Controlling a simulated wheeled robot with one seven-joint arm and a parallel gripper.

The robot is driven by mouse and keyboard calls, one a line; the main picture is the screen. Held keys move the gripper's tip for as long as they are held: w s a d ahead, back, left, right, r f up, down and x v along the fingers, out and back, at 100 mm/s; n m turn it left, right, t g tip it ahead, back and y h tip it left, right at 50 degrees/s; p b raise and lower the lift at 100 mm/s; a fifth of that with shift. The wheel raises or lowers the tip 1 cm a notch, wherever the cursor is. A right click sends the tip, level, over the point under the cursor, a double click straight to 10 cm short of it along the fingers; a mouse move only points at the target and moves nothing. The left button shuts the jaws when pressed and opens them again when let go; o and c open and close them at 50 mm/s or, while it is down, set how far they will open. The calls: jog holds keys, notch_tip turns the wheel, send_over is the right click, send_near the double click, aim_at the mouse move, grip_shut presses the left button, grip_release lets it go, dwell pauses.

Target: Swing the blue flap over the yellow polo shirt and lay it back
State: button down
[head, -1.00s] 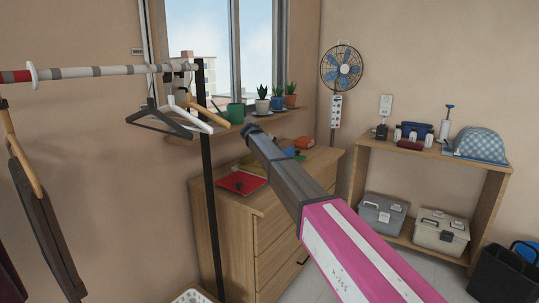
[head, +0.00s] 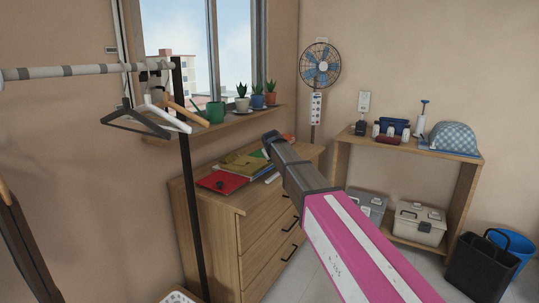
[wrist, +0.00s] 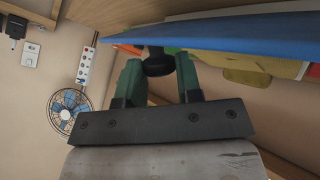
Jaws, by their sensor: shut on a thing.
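My gripper (wrist: 157,72), with green fingers, is shut on a small black knob (wrist: 157,61) in the wrist view. The blue flap (wrist: 235,32), a flat panel seen nearly edge-on, lies right by the knob; their join is not clear. The yellow polo shirt (head: 246,163) lies folded and mustard-coloured on the dresser top in the head view. A yellowish part of it (wrist: 247,77) shows past the flap in the wrist view.
A red panel (head: 221,182) with a dark knob lies flat at the left of the dresser (head: 213,230). A clothes rail with hangers (head: 150,118) stands left. Potted plants (head: 256,96) line the window sill. A fan (head: 320,65) and a shelf (head: 350,165) stand behind, right.

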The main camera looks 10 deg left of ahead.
jog(key=shift+s+d+f+m+t+y, duration=0.3)
jog(key=shift+d+f+y, duration=0.2)
jog(key=shift+d+f, duration=0.05)
jog(key=shift+s+d+f+m+t+y, duration=0.25)
jog(key=shift+d+f+m+t+y, duration=0.05)
jog(key=shift+d+f+y, duration=0.25)
jog(key=shift+s+d+f+m+t+y, duration=0.1)
jog(key=shift+d+f+m+t+y, duration=0.2)
jog(key=shift+f+y, duration=0.25)
jog(key=shift+s+d+f+m+t+y, duration=0.1)
jog(key=shift+d+f+m+t+y, duration=0.2)
jog(key=shift+f, duration=0.3)
jog(key=shift+d+f, duration=0.15)
jog(key=shift+f, duration=0.65)
jog(key=c, duration=0.8)
grip_release()
jog(key=shift+d, duration=0.1)
